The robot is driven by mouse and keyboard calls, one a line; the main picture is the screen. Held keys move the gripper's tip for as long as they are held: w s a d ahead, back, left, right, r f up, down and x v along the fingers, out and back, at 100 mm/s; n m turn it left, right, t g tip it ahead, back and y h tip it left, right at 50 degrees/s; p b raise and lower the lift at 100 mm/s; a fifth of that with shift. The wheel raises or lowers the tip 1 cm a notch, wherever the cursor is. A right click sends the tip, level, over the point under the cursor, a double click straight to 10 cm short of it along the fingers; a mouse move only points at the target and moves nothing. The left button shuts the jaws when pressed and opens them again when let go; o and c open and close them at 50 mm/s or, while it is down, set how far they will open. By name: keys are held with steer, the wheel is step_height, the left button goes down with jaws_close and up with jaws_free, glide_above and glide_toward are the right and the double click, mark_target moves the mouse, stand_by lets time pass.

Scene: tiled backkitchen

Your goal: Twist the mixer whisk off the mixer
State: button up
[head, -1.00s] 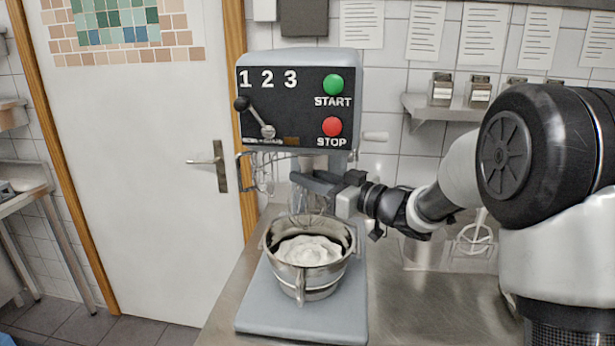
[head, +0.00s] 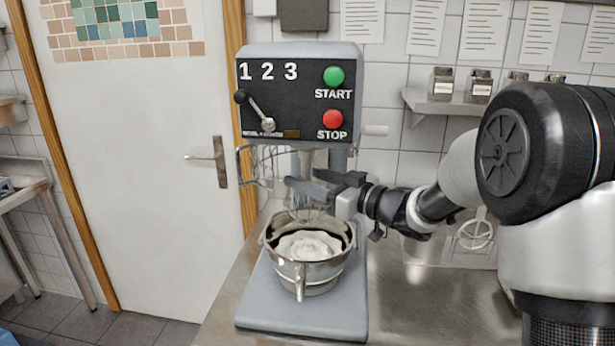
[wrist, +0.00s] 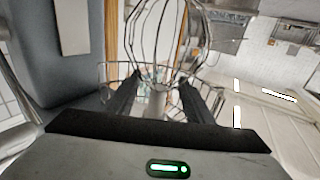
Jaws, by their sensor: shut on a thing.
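The mixer (head: 350,60) stands on the counter with a black control panel. Its wire whisk (head: 312,213) hangs below the mixer head, its lower end inside the metal bowl (head: 310,275) of white cream (head: 308,244). My gripper (head: 308,186) is beneath the mixer head, its fingers at the top of the whisk. In the wrist view my gripper (wrist: 160,84) has one finger on each side of the whisk's pale shaft, with the whisk's wire loops (wrist: 158,45) beyond. Whether the whisk is still joined to the mixer cannot be told.
A wire guard (head: 256,165) sits left of the whisk under the mixer head. Another mixing tool (head: 475,234) is on the counter (head: 420,300) at the right, behind my arm. A shelf with jars (head: 442,84) is on the wall. A door (head: 120,190) is left.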

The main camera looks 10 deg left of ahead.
steer(key=v, duration=1.7)
steer(key=w+d+r+m+t+h+p, duration=0.2)
steer(key=w+d+r+m+t+h, duration=0.3)
steer(key=d+r+t+h, duration=0.25)
steer(key=s+d+r+m+h+p, duration=0.2)
steer(key=s+d+m+h, duration=0.15)
steer(key=d+h, duration=0.4)
steer(key=s+f+m+g, duration=0.1)
steer(key=s+f+g, duration=0.1)
steer(key=s, duration=0.6)
steer(key=s+a+f+m+g+p, duration=0.1)
steer(key=s+f+g, duration=0.2)
steer(key=s, duration=0.6)
steer(key=s+a+f+m+g+h+p, duration=0.1)
steer(key=s+f+m+g, duration=0.1)
steer(key=s+g, duration=0.3)
steer(key=s+f, duration=0.1)
steer(key=s, duration=0.3)
steer(key=shift+a, duration=0.15)
steer(key=shift+o, duration=0.4)
